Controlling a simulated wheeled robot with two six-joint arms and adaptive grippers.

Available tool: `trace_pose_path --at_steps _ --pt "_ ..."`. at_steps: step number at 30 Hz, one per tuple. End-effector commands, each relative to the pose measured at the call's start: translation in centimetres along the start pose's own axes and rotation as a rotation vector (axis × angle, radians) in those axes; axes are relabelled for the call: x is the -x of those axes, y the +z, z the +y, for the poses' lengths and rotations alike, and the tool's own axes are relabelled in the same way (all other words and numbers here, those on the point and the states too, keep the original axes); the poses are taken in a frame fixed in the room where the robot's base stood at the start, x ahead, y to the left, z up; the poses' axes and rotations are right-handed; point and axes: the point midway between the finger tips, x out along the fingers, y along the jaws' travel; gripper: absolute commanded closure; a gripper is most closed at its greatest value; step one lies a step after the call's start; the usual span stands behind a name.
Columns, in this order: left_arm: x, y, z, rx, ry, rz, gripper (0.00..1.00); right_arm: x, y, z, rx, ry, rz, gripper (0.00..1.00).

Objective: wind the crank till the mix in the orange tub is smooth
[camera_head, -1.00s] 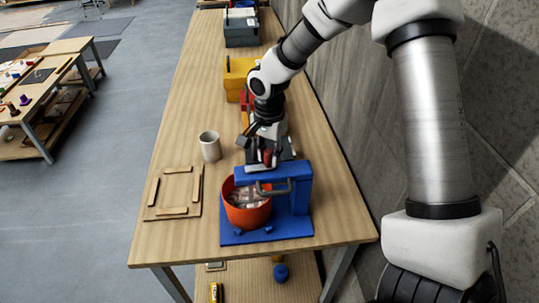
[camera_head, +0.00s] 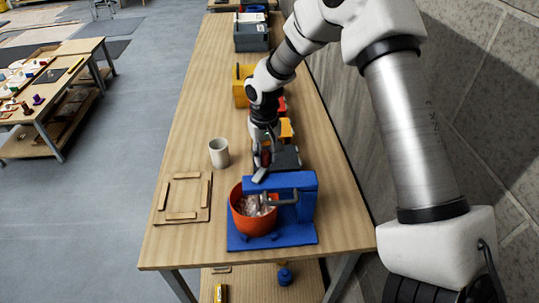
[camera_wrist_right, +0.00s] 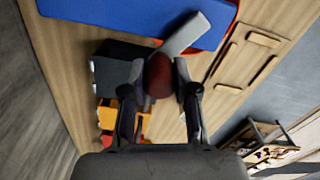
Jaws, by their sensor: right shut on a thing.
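The orange tub (camera_head: 241,221) sits on the base of a blue mixer stand (camera_head: 306,210) near the front of the bench. The mix (camera_head: 255,205) in it looks lumpy, pale with reddish-brown patches. A grey bent bar (camera_head: 282,200) reaches over the tub. The grey crank arm (camera_wrist_right: 190,35) sticks out from the top of the blue mixer head, and its dark red knob (camera_wrist_right: 158,76) stands between the fingers of my right gripper (camera_wrist_right: 160,85). My right gripper (camera_head: 263,158) is shut on this knob, behind the tub in the head view. My left gripper is out of view.
A white cup (camera_head: 219,153) stands left of the gripper. A wooden frame of strips on a board (camera_head: 184,198) lies left of the tub. Yellow (camera_head: 240,86) and grey (camera_head: 251,37) bins stand further back. The wall is close on the right.

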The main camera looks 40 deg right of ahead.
Motion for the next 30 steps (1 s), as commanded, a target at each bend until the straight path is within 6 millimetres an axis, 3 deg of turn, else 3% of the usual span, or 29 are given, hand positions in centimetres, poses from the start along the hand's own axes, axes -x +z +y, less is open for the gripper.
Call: trace_pose_path --at_steps 30 --pt "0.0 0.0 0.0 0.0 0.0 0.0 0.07 -0.2 -1.3 -4.6 0.964 -0.001 -0.004 1.0"
